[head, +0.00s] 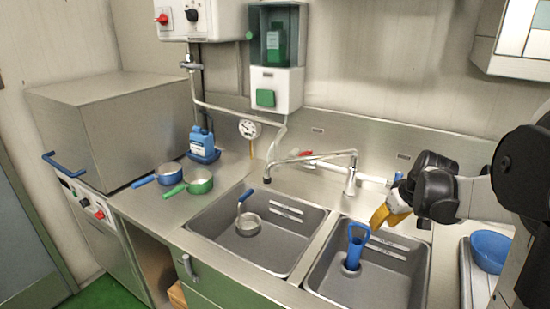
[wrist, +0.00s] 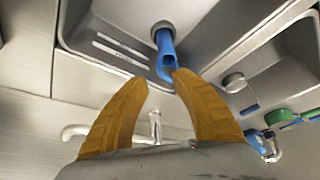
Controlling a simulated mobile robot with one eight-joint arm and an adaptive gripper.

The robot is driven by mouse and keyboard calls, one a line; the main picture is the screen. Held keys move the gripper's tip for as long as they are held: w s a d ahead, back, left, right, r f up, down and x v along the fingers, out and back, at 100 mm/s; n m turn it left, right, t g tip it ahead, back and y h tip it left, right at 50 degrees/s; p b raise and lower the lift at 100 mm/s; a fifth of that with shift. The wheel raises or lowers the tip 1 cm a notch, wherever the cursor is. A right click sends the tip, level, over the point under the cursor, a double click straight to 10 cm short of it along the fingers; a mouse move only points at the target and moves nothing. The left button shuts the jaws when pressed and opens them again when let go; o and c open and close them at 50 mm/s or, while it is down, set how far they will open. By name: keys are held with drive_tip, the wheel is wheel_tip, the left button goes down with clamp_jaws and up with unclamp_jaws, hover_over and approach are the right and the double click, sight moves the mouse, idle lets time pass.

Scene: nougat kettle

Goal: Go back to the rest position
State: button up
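My gripper (head: 382,219) is above the right sink basin (head: 322,287), to the upper right of a blue-handled tool (head: 356,245) standing in that basin. In the wrist view my gripper (wrist: 160,78) has its two yellow-orange fingers spread apart, with nothing held between them. The blue tool (wrist: 165,52) shows beyond the fingertips in the wrist view, apart from them as far as I can tell. My arm comes in from the right side of the head view.
A small blue-handled pan (head: 247,224) sits in the left basin. A faucet (head: 350,178) rises behind the basins, near my gripper. Green (head: 200,183) and blue (head: 170,174) pans stand on the left counter. A blue bowl (head: 489,250) is at the right.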

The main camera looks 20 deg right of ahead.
drive_tip(key=s+a+r, duration=0.2)
drive_tip(key=a+r, duration=0.1)
drive_tip(key=a, duration=0.5)
drive_tip(key=s+a+r, duration=0.2)
drive_tip(key=a, duration=0.5)
drive_tip(key=s+a+t, duration=0.2)
drive_tip(key=s+a, duration=0.8)
drive_tip(key=a, duration=0.4)
drive_tip(key=shift+a+f, duration=0.15)
drive_tip(key=shift+a, duration=0.1)
